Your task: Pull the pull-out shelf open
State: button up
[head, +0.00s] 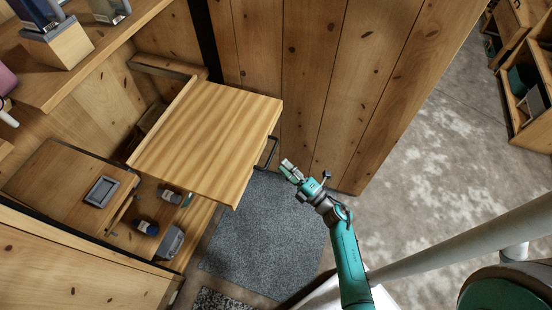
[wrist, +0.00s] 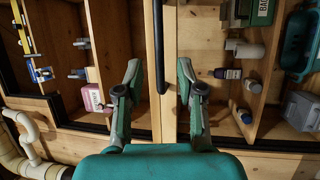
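The pull-out shelf (head: 205,140) is a light striped wooden board that juts out from the wooden unit in the head view. Its dark bar handle (head: 272,152) is on the front edge, at the board's right. My gripper (head: 290,170) is just off the handle, to its lower right, with a small gap. In the wrist view the handle (wrist: 160,50) runs upright between the lines of my two fingers, ahead of the tips. My gripper (wrist: 159,78) is open, with nothing between its fingers.
An open compartment below the board holds bottles (head: 146,227) and a grey box (head: 171,243). A framed tablet-like item (head: 101,191) lies on a lower surface at left. A grey mat (head: 265,245) covers the floor in front. A planked wall (head: 330,80) stands behind.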

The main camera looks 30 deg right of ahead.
jog(key=shift+v, duration=2.55)
jog(key=s+a+r+m+g+h, duration=0.1)
jog(key=s+a+r+m, duration=0.3)
jog(key=s, duration=0.5)
jog(key=s+a+r+m+g+h, duration=0.2)
jog(key=s+a+r+m, duration=0.2)
jog(key=s+r+m, duration=0.3)
jog(key=s+a+r+m+g+h, duration=0.1)
jog(key=s+a+r+m, duration=0.2)
jog(key=s, duration=1)
notch_tip(320, 180, up, 4)
jog(key=m, duration=0.5)
jog(key=shift+a+m+g, duration=0.3)
jog(key=shift+a+m, duration=0.1)
